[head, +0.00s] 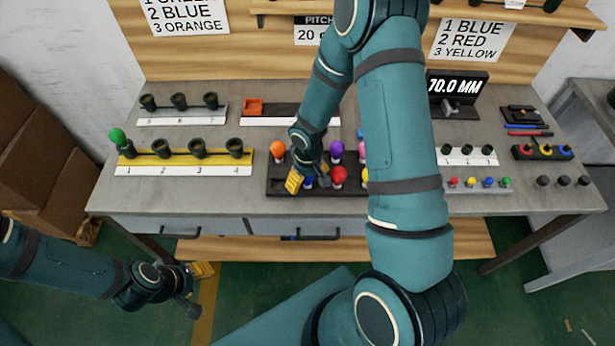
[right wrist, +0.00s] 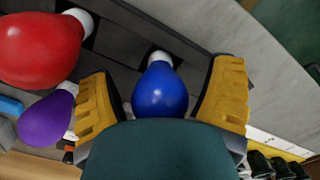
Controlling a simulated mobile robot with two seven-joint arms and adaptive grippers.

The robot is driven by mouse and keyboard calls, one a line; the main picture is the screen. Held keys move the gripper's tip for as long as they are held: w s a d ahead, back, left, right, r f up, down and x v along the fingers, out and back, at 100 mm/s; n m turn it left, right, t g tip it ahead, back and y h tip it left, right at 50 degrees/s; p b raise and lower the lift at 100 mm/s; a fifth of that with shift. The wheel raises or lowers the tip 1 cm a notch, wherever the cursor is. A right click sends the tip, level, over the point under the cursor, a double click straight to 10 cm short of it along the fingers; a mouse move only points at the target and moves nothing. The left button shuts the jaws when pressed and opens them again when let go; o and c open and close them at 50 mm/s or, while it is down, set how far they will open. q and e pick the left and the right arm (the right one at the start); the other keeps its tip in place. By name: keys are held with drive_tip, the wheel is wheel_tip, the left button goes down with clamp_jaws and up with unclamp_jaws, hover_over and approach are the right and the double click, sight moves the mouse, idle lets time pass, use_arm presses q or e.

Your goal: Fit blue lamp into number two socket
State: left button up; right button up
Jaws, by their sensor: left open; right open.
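The blue lamp (head: 309,183) lies in the dark lamp tray (head: 278,189), mostly hidden by my right gripper (head: 308,177) in the head view. In the right wrist view the blue lamp (right wrist: 160,90) sits between the two yellow fingers, with a visible gap to each. My right gripper is open. The number two socket (head: 160,148) is a dark, empty cup on the yellow rail numbered 1 to 4, at the left front of the bench. A green lamp (head: 117,136) stands in socket 1. My left gripper (head: 198,283) is open and empty, low in front of the bench.
Red (right wrist: 40,50) and purple (right wrist: 45,118) lamps lie close beside the right gripper; an orange lamp (head: 278,148) is at the tray's left. Another socket rail (head: 180,118) stands behind the yellow one. My right arm hides part of the bench.

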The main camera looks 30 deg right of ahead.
drive_tip(key=c, duration=1.3)
drive_tip(key=shift+c, duration=0.2)
